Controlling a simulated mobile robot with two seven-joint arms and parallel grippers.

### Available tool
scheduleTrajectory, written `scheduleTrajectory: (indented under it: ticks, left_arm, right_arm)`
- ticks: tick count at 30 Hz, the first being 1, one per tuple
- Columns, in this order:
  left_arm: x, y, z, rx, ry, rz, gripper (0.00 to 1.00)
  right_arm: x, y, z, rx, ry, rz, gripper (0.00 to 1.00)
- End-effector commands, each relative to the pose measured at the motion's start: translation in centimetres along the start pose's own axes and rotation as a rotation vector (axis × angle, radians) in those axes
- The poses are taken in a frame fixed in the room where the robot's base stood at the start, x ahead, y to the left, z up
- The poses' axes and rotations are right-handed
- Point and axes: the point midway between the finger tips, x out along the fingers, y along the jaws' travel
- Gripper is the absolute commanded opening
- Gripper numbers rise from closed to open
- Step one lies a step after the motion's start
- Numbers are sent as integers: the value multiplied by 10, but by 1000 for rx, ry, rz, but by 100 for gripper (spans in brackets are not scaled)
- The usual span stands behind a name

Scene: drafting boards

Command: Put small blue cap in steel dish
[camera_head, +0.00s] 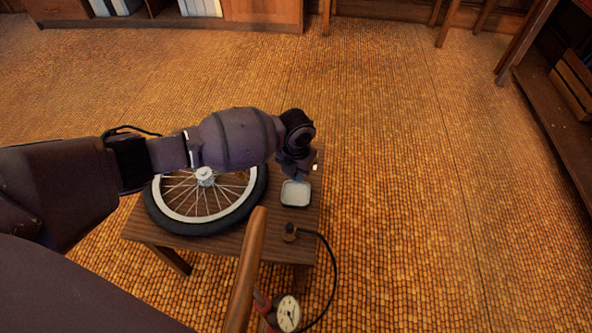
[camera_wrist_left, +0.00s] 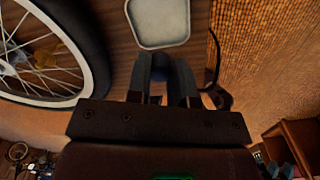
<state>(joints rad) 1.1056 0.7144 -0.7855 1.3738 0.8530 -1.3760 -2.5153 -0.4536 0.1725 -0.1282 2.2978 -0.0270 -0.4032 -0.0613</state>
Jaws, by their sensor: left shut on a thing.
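The steel dish (camera_head: 296,193) is a small square pale tray with rounded corners. It lies on the small wooden table, right of the wheel; it also shows at the top of the left wrist view (camera_wrist_left: 160,22). My left gripper (camera_head: 298,170) is just behind the dish in the head view, apparently above the table. In the left wrist view its fingers (camera_wrist_left: 167,70) are closed on a small dark blue thing, the blue cap (camera_wrist_left: 166,68), which is mostly hidden between them. The cap cannot be made out in the head view. My right gripper is not in view.
A spoked wheel (camera_head: 203,211) lies on the wooden table (camera_head: 228,243), left of the dish. A pump with a wooden handle (camera_head: 246,265), black hose (camera_head: 334,272) and round gauge (camera_head: 288,313) stands in front. Open floor (camera_head: 430,200) lies to the right.

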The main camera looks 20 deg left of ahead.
Motion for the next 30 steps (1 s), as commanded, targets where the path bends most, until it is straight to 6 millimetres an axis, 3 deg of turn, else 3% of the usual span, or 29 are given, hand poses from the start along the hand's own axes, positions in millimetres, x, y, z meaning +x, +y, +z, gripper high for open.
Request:
scheduleTrajectory:
  ticks: [8,30]
  left_arm:
    - [10,0,-1,12,3,-1,0]
    - [68,0,-2,10,6,-1,0]
  right_arm:
    - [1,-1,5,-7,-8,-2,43]
    - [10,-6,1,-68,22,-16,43]
